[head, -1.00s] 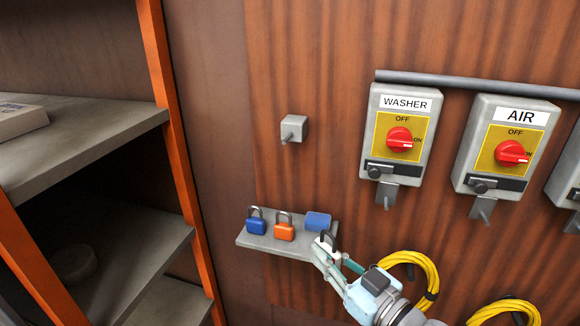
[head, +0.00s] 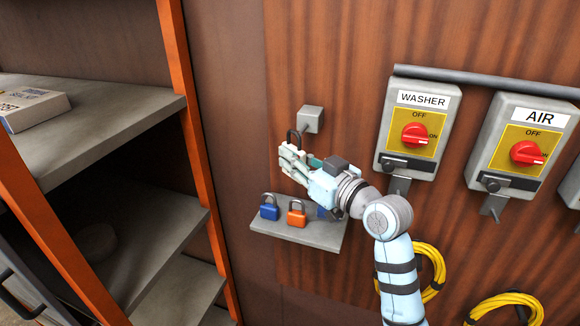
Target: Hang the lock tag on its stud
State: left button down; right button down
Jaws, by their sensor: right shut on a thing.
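My right gripper (head: 291,162) is shut on the lock tag, in front of the wood panel. Of the tag, only a dark loop (head: 292,137) shows clearly above the fingers; its body is mostly hidden by them. A grey block (head: 312,118) with a short stud is on the panel just right of and above the loop. The loop overlaps the stud's tip in the picture; I cannot tell whether it is around the stud or only in front of it. My left gripper is not in view.
A small grey shelf (head: 296,235) below holds a blue padlock (head: 269,208), an orange padlock (head: 297,213) and a blue thing partly behind my arm. The WASHER box (head: 408,150) and AIR box (head: 520,165) are at right. Open shelving stands at left.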

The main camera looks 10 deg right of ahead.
jog(key=shift+w+d+f+b, duration=0.2)
jog(key=shift+w+d+b, duration=0.3)
jog(key=shift+w, duration=0.3)
jog(key=shift+w+d+f+b, duration=0.15)
jog(key=shift+w+d+b, duration=0.4)
jog(key=shift+w, duration=0.2)
jog(key=shift+w+d+f+b, duration=0.2)
jog(key=shift+w+d+b, duration=0.3)
jog(key=shift+w, duration=0.3)
jog(key=c, duration=1.5)
grip_release()
jog(key=shift+c, duration=0.2)
